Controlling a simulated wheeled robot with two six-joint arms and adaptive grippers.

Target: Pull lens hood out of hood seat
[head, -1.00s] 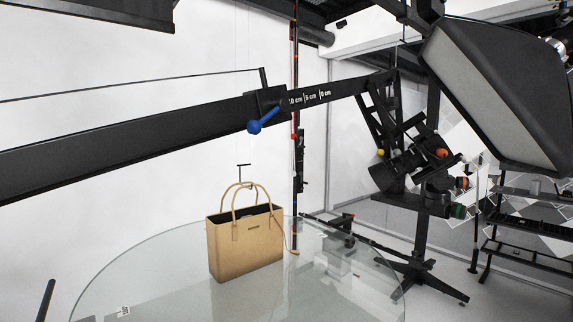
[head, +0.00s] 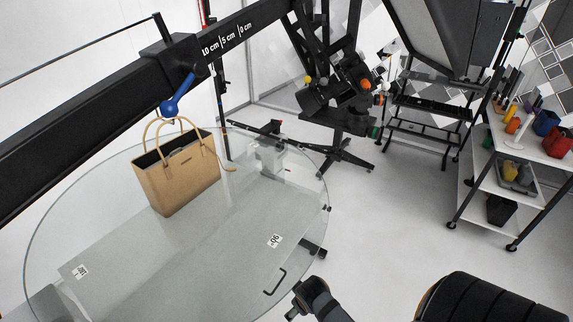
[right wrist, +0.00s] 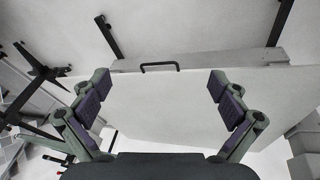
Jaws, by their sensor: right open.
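A dark camera assembly (head: 340,85) with orange and yellow knobs hangs on a black stand at the back. I cannot make out a separate lens hood or a hood seat at this size. My right gripper (right wrist: 160,84) is open and empty in the right wrist view, its two padded fingers spread wide. A black handle (right wrist: 160,67) on a pale panel shows beyond them, apart from the fingers. My left gripper is not in view.
A round glass turntable (head: 300,215) carries a tan handbag (head: 180,175). A black boom (head: 90,115) with a blue knob crosses above it. A white shelf cart (head: 490,185) with small coloured items stands at the right. The grey floor (head: 400,220) between is clear.

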